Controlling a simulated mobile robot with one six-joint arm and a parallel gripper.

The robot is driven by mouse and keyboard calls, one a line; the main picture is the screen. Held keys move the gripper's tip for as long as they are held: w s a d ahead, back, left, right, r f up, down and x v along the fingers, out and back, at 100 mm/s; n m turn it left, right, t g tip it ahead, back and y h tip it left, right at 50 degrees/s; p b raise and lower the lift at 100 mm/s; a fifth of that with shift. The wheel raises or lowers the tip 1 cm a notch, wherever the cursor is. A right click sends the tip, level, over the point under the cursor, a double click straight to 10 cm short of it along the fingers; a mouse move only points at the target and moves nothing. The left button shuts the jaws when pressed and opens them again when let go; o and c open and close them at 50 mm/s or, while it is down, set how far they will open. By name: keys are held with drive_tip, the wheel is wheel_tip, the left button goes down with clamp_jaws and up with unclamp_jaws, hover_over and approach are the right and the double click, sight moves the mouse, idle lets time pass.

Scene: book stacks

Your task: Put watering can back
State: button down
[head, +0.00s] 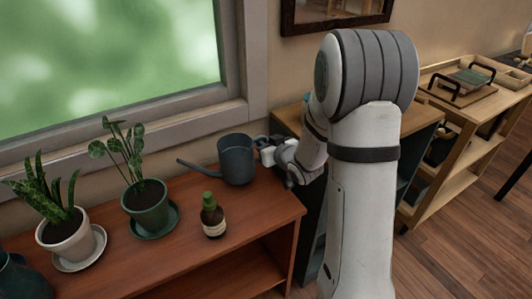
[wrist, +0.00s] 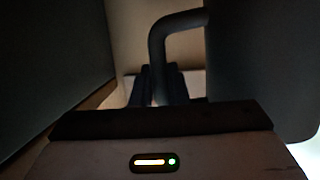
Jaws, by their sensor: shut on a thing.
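The dark grey-blue watering can (head: 236,160) is upright at the back right of the reddish wooden table (head: 180,250), its spout pointing left. I cannot tell whether its base touches the tabletop or is just above it. My gripper (head: 264,146) reaches in from the right and is shut on the can's handle. In the wrist view the curved handle (wrist: 160,42) comes down between my gripper's dark fingers (wrist: 152,84), with the dark can body (wrist: 255,70) on the right. My arm hides part of the handle side in the head view.
A green-capped bottle (head: 212,217) stands in front of the can. A green-potted plant (head: 146,202) and a white-potted plant (head: 65,235) stand on saucers to the left. A dark object (head: 14,276) is at the left edge. The window (head: 110,60) is behind; a wooden shelf (head: 465,130) is right.

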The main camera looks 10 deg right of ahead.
drive_tip(key=shift+f, duration=1.25)
drive_tip(key=shift+f+b, duration=0.15)
drive_tip(key=shift+b, duration=0.2)
drive_tip(key=c, duration=1.4)
unclamp_jaws()
